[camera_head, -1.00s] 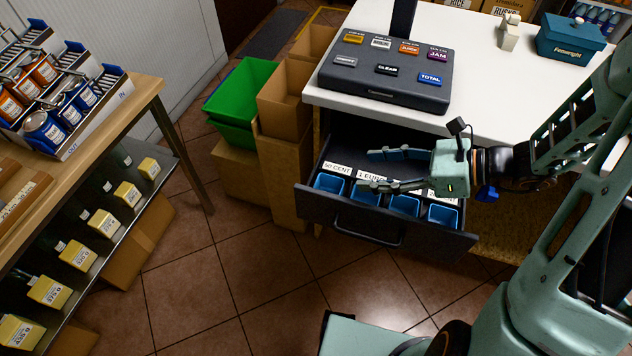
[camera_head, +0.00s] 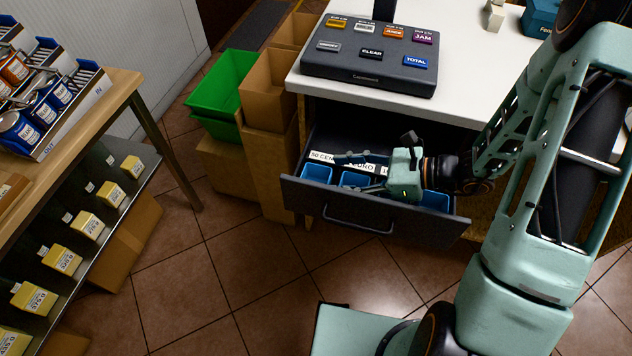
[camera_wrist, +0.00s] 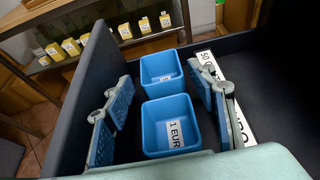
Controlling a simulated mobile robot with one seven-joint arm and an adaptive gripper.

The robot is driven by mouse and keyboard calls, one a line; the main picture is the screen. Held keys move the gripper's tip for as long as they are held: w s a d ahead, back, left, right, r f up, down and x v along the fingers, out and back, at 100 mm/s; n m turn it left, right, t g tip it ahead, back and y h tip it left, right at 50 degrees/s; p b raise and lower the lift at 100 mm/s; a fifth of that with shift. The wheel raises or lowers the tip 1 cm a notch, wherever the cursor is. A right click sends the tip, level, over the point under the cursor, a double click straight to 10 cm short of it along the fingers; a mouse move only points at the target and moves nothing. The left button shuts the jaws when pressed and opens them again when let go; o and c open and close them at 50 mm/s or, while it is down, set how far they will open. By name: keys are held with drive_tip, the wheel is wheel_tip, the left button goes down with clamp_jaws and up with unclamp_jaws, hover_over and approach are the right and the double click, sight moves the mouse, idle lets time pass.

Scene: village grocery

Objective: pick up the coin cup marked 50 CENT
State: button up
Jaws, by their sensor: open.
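The coin cup for 50 CENT (camera_head: 317,173) is the leftmost small blue cup in the open drawer, by the 50 CENT label (camera_head: 321,156). In the wrist view the cup (camera_wrist: 162,68) stands upright at the far end of the row, its own label too small to read. The cup marked 1 EUR (camera_wrist: 170,126) stands just nearer. My gripper (camera_head: 350,173) is open and low over the drawer, pointing left. In the wrist view its fingers (camera_wrist: 160,77) lie on either side of the row. The tips are near the 50 CENT cup, with no clear contact.
The drawer (camera_head: 345,207) has a dark front wall close to one finger. Another blue cup (camera_head: 435,200) shows right of my gripper. The counter (camera_head: 460,90) with the key panel (camera_head: 370,60) overhangs behind. Cardboard boxes and a green crate (camera_head: 222,85) stand left.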

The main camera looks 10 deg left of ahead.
sight(304, 174)
drive_tip(key=x, duration=0.4)
drive_tip(key=shift+a+f, duration=0.2)
drive_tip(key=shift+a, duration=0.15)
drive_tip(key=c, duration=0.7)
drive_tip(key=shift+r, duration=0.1)
